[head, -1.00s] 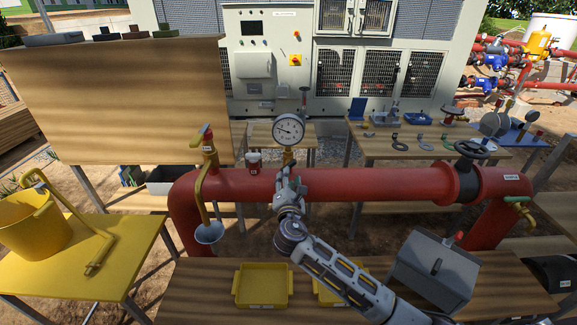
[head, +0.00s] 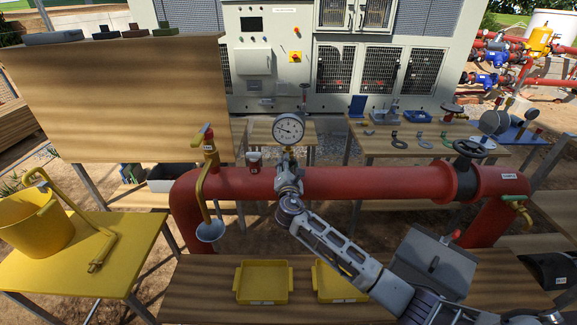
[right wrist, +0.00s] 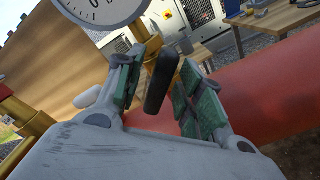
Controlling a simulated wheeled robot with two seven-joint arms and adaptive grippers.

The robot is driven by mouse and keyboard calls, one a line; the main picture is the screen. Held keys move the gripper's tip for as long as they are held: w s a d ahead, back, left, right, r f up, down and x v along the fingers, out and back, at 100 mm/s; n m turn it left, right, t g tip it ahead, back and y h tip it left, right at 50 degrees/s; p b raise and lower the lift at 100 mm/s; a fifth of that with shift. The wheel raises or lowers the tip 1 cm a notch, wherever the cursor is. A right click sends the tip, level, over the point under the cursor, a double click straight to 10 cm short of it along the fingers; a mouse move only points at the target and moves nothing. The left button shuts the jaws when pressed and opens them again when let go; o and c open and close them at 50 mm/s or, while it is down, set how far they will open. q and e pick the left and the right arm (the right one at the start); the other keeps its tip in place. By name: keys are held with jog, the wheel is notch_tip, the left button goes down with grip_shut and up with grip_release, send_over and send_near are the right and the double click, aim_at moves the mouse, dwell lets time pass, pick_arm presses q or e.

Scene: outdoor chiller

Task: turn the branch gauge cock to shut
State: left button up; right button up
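The pressure gauge (head: 288,129) is white-faced and stands upright above the red pipe (head: 370,183). Its dial edge also shows in the right wrist view (right wrist: 100,8). Below it is the brass gauge cock (right wrist: 152,48), with a dark lever handle (right wrist: 160,82) slanting down. My right gripper (head: 288,163) is at the cock, in front of the pipe. In the right wrist view its two green-padded fingers (right wrist: 158,88) stand apart with the lever between them. A gap shows on the right of the lever; contact on the left is unclear. My left gripper is out of view.
A brass drain pipe with a red-handled valve (head: 208,140) and a funnel (head: 211,231) stand left of the gauge. A black handwheel valve (head: 473,150) is on the right. Yellow trays (head: 263,282) and a grey box (head: 433,264) sit on the front bench.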

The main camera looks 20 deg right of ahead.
grip_shut()
dwell(0.3)
dwell(0.3)
jog(key=m+b, duration=0.4)
jog(key=shift+f, duration=0.25)
jog(key=shift+m+b, duration=1.75)
jog(key=shift+m, duration=0.45)
jog(key=shift+r, duration=0.1)
